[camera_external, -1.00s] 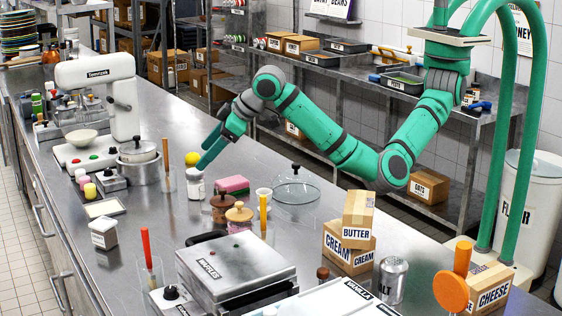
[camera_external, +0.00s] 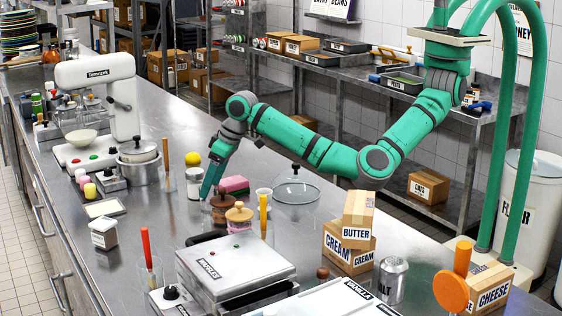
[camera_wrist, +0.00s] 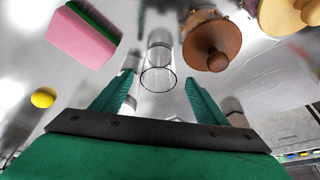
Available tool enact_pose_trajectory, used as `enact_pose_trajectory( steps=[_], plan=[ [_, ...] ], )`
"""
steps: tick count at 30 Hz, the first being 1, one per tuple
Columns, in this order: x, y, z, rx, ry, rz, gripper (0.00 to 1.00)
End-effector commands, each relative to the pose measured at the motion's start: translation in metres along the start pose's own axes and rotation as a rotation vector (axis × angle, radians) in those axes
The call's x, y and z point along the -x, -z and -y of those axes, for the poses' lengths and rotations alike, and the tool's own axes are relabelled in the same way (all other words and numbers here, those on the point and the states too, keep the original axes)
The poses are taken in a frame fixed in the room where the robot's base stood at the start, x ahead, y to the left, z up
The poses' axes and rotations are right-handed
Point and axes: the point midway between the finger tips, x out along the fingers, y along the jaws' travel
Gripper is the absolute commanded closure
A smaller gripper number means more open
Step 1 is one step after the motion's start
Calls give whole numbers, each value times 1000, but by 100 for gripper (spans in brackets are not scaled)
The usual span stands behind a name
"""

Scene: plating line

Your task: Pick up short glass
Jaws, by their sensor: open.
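A clear, empty-looking glass (camera_wrist: 158,78) shows in the wrist view, just ahead of and between the fingertips of my gripper (camera_wrist: 162,84). The fingers are open on either side of it, with visible gaps, and hold nothing. In the external view my gripper (camera_external: 207,189) points down low over the counter, between a white-labelled jar (camera_external: 194,182) and a brown lidded jar (camera_external: 219,208). I cannot make out the short glass there; the gripper may hide it.
A pink sponge (camera_external: 234,184) lies close by, as does a yellow ball (camera_external: 191,158). A tan lidded jar (camera_external: 239,218) and a glass dome (camera_external: 296,187) stand near. A waffle maker (camera_external: 235,268) is toward the front.

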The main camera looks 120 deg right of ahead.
Motion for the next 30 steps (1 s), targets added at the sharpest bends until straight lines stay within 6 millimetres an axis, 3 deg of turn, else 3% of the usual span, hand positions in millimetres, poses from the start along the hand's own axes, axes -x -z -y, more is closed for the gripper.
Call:
enact_pose_trajectory(
  steps=[7,16,17,21,23,30],
  plan=[
    [-32,-1,-3,2,0,2,33],
    [-38,0,-3,2,0,0,33],
    [-38,0,-3,2,0,0,35],
    [-38,0,-3,2,0,0,69],
    [-38,0,-3,2,0,0,81],
    [-37,0,-3,2,0,-1,81]
  ],
)
